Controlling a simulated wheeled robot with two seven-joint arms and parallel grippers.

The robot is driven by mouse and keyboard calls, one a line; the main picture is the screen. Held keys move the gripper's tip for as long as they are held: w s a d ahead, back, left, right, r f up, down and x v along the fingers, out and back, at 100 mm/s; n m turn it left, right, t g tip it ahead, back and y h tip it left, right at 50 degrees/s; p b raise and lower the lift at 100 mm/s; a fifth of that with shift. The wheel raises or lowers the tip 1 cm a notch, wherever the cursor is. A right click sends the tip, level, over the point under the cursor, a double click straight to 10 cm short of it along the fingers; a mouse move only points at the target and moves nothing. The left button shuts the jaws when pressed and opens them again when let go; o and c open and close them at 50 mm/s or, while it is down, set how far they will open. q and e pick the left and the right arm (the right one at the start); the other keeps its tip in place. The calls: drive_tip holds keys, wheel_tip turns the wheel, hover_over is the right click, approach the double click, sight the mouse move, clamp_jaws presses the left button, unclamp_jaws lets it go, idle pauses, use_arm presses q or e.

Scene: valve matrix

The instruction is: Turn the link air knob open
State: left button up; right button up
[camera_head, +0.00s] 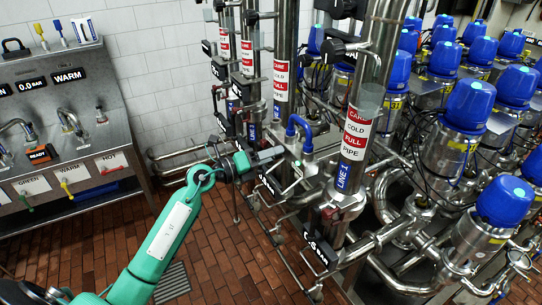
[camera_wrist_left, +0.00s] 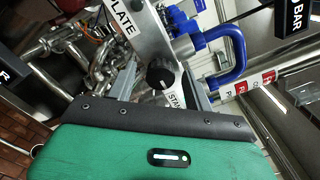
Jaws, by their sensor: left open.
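A round black knob (camera_wrist_left: 160,74) with a pale pointer mark sits on a light metal plate in the left wrist view. A label under it starts with "STA" and is partly hidden; I cannot read "link air" on it. My left gripper reaches in from the left in the head view (camera_head: 283,163). In the left wrist view its two grey fingers (camera_wrist_left: 163,88) stand apart, one on each side of the knob. I cannot tell whether they touch it. The knob is not clear in the head view. My right gripper is not in view.
A blue U-shaped hose (camera_head: 298,124) rises just beyond the left gripper and shows large in the wrist view (camera_wrist_left: 238,50). Upright steel pipes (camera_head: 357,130) with red and white labels stand close by. Blue-capped valves (camera_head: 470,103) crowd the right. A steel panel (camera_head: 70,110) stands left.

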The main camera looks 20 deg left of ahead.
use_arm(q)
drive_tip(key=b+v, duration=0.6)
drive_tip(key=v, duration=0.7)
drive_tip(key=shift+s+a, duration=0.15)
